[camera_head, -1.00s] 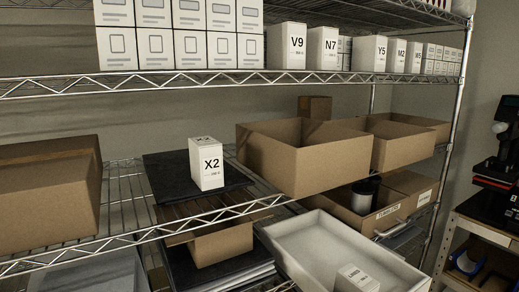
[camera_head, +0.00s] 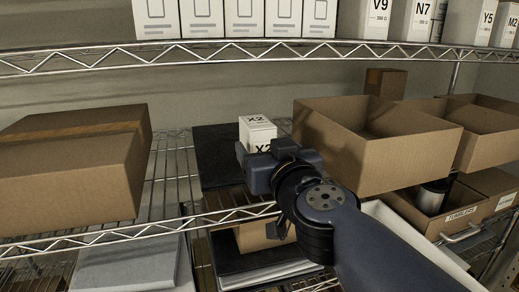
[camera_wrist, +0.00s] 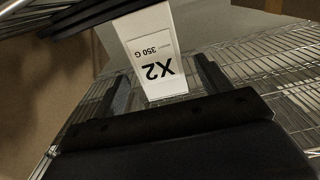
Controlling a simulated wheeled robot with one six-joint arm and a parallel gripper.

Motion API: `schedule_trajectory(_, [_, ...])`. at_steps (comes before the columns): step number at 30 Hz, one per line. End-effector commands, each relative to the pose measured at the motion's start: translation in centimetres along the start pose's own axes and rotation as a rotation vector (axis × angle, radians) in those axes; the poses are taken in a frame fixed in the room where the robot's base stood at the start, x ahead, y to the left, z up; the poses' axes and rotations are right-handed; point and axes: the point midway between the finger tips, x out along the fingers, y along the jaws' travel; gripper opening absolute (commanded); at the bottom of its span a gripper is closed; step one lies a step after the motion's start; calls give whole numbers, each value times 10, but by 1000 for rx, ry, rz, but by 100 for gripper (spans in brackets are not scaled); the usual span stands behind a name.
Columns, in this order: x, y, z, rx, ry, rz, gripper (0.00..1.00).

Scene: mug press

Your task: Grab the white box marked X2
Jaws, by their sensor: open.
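The white box marked X2 (camera_head: 257,130) stands upright on a black flat item (camera_head: 215,150) on the middle wire shelf. My gripper (camera_head: 258,165) is in front of the box and hides its lower part in the head view. In the wrist view the X2 box (camera_wrist: 152,55) appears upside down, with its "X2" and "350 G" label facing me. The gripper's two fingers (camera_wrist: 162,82) are apart, one on each side of the box's near end. I cannot tell whether either finger touches it.
A closed cardboard box (camera_head: 75,165) stands left on the same shelf, and an open cardboard box (camera_head: 375,145) stands close on the right. The upper shelf (camera_head: 250,55) holds white boxes. Bare wire shelf (camera_head: 172,180) lies left of the black item.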

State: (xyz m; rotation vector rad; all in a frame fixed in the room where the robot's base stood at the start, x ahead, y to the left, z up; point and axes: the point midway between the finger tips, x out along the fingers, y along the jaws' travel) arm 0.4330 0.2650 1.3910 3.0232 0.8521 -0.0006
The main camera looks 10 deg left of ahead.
Motion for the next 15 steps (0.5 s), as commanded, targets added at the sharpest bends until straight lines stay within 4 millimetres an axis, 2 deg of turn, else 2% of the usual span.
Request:
schedule_trajectory(8, [17,0,0,1,0,0,73])
schedule_trajectory(15, [49,0,0,1,-1,1,73])
